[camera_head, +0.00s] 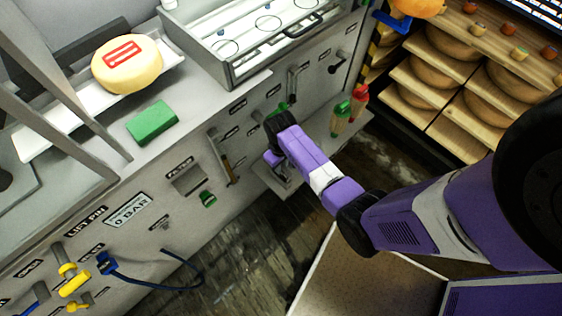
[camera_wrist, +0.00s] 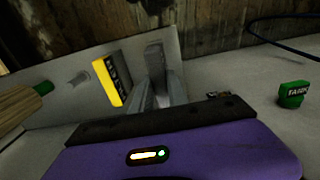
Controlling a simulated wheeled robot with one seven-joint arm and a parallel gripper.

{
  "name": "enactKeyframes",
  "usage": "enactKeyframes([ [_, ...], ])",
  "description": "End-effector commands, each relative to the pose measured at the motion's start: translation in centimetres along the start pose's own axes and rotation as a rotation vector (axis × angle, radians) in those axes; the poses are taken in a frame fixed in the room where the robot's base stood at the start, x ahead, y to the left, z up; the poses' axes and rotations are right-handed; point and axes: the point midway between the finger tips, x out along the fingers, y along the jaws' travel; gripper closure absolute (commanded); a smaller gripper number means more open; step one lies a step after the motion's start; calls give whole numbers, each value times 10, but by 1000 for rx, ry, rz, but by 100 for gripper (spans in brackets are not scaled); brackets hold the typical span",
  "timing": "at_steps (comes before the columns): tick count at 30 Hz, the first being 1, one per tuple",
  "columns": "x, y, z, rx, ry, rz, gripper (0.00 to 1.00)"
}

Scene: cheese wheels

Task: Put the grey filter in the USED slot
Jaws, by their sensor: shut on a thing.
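My gripper (camera_wrist: 158,92) shows at the lower middle of the wrist view, its fingers close together. It is shut on a small grey upright piece (camera_wrist: 154,57), which looks like the grey filter. A yellow plate with dark lettering (camera_wrist: 112,80) stands just left of the held piece; I cannot read it for sure. The USED slot itself cannot be made out. In the head view my gripper (camera_head: 274,157) is down beside the machine's front panel, over a low grey shelf (camera_head: 283,186). The filter is hidden there.
A green TARE knob (camera_wrist: 292,93) is at the right in the wrist view. A wooden handle with a green end (camera_wrist: 22,104) is at the left.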

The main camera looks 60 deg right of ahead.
Motion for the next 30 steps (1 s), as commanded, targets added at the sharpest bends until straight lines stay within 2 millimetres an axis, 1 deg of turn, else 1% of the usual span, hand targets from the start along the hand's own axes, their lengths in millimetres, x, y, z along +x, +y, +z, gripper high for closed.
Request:
enactKeyframes([
  [30,24,0,0,0,0,0,100],
])
